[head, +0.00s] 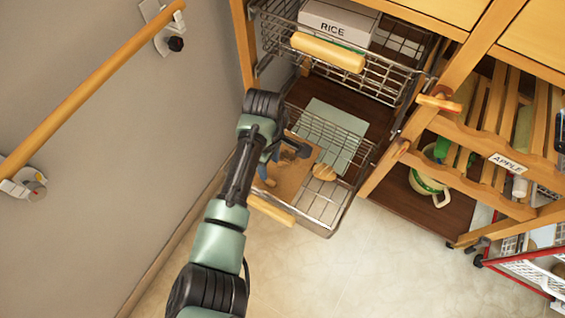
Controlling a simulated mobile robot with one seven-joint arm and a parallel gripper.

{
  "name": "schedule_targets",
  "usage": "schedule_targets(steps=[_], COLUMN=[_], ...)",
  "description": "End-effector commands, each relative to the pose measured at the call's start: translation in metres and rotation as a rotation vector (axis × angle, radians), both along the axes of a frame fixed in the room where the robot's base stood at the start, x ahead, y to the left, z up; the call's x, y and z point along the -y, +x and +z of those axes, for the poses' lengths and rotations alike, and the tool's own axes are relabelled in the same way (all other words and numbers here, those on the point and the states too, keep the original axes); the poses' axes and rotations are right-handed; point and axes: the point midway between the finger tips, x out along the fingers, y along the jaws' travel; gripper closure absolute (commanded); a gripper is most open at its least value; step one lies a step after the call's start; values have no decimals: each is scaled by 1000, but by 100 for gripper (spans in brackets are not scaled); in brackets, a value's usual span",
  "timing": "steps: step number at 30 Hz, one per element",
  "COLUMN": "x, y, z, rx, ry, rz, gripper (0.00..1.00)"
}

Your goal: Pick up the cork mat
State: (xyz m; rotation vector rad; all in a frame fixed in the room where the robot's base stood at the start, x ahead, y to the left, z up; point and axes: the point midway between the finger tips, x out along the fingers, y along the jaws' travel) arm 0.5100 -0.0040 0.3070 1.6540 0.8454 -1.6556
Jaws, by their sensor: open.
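The cork mat (297,170) is a flat brown sheet in the left part of the lower pulled-out wire basket (335,213). My arm reaches down over the basket's left side and covers part of the mat.
A pale green sheet (338,122) lies behind. The upper basket holds a RICE box (337,24) above. A slatted rack (480,150) stands right; the wall (120,150) is close left.

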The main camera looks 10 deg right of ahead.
Motion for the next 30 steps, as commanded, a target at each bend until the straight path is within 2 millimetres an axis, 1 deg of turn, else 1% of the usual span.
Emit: schedule_targets(steps=[1, 3, 6, 13, 24, 27, 30], x=[-1, -1, -1, -1, -1, -1, -1], y=[0, 0, 0, 0, 0, 0, 0], z=[-17, -27, -37, -45, -86, -92, -93], rx=[0, 1, 1, 1, 3, 3, 3], ry=[3, 1, 1, 0, 0, 0, 0], rz=[0, 0, 0, -1, -1, 0, -1], gripper=[45, 45, 45, 45, 45, 45, 45])
